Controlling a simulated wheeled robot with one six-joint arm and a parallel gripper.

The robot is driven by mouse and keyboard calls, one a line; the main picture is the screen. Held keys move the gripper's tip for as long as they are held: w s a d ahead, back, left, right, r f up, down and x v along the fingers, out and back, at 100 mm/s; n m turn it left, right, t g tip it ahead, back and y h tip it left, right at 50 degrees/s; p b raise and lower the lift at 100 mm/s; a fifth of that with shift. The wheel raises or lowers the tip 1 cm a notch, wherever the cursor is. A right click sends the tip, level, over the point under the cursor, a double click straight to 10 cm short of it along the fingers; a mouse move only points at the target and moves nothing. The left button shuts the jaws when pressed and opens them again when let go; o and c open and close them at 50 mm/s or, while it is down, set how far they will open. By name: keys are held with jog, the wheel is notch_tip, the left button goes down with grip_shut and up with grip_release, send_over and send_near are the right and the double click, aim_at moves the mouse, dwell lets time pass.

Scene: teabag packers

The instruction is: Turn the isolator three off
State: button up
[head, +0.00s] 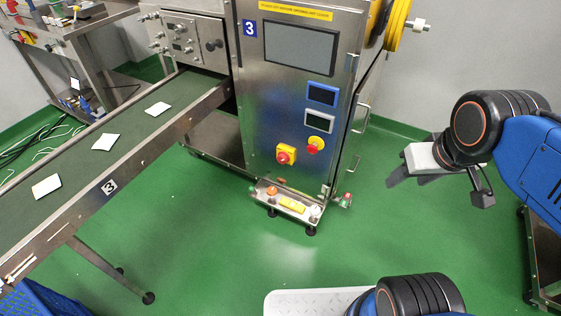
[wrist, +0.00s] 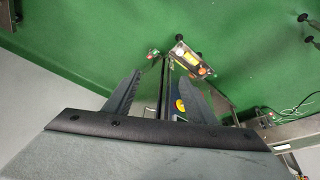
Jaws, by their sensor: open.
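The cabinet (head: 262,90) with a blue "3" label stands at the centre of the head view. On its front is a red knob on a square yellow plate (head: 286,154), which looks like the isolator. Its handle position is too small to tell. A red button on a round yellow base (head: 316,144) sits to its upper right. My gripper (head: 398,178) is open and empty, right of the cabinet and apart from it. In the wrist view, the open fingers (wrist: 158,76) frame part of the cabinet, with a small yellow patch (wrist: 181,106) by the right finger.
A low control box (head: 288,204) with coloured buttons juts from the cabinet's foot; it also shows in the wrist view (wrist: 188,58). A conveyor (head: 75,185) with white packets runs left. Door handles stick out at the cabinet's right side. Green floor (head: 400,235) in front is clear.

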jog(key=w+a+f+n+h, duration=0.4)
jog(key=w+f+n, duration=0.25)
jog(key=w, duration=0.25)
jog(key=w+a+f+n+h, duration=0.4)
jog(key=w+f+n, duration=0.1)
jog(key=w+n, duration=0.25)
jog(key=w+a+f+n+t, duration=0.2)
jog(key=w+a+f+n, duration=0.15)
jog(key=a, duration=0.35)
jog(key=w+a+f+n+t, duration=0.2)
jog(key=a+f+n, duration=0.15)
jog(key=a, duration=0.25)
jog(key=n+t+y, duration=0.3)
jog(key=n+t, duration=0.1)
jog(key=n, duration=0.3)
send_near(281, 160)
jog(key=x, duration=0.8)
jog(key=shift+w+d, duration=0.15)
jog(key=shift+w, duration=0.1)
jog(key=c, duration=1)
jog(key=shift+c, duration=0.2)
